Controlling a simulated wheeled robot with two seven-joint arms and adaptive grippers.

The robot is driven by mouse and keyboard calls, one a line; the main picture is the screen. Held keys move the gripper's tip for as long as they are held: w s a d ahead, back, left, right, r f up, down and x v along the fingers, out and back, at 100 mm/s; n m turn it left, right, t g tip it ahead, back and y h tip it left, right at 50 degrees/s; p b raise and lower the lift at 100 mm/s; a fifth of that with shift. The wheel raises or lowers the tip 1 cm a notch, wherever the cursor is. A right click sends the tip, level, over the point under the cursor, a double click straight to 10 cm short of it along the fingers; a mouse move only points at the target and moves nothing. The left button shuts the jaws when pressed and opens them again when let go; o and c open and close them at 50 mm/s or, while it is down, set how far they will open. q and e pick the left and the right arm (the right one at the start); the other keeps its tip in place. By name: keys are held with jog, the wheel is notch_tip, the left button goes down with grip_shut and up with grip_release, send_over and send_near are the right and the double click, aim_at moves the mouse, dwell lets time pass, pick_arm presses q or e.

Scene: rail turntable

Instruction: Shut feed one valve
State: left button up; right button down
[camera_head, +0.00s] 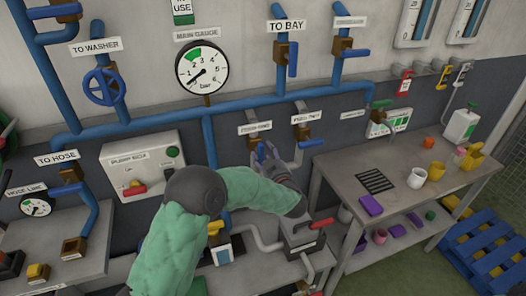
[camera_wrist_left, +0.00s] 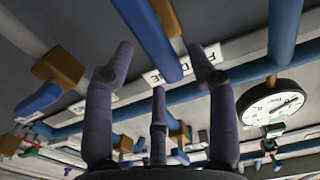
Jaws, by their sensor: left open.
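The feed one valve has a brown body (camera_head: 254,142) under its white label (camera_head: 254,128), on the pipework right of the gauge. My left gripper (camera_head: 264,152) is just below that body and hides most of its lever. In the left wrist view, the three dark fingers of my left gripper (camera_wrist_left: 160,65) are spread open. A blue lever (camera_wrist_left: 147,42) lies beyond and between two fingers, close to a label (camera_wrist_left: 170,73) that is partly covered. I cannot tell whether a finger touches the lever. My right gripper is not in view.
The feed two valve (camera_head: 302,131) is close on the right, with its blue lever (camera_head: 311,143) pointing right. A round gauge (camera_head: 202,67) hangs upper left. A red-handled fixture (camera_head: 321,223) stands below my gripper. A grey table (camera_head: 345,165) with cups is at right.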

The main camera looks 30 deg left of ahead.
pick_arm(q)
jog(key=shift+x, duration=1.45)
grip_shut()
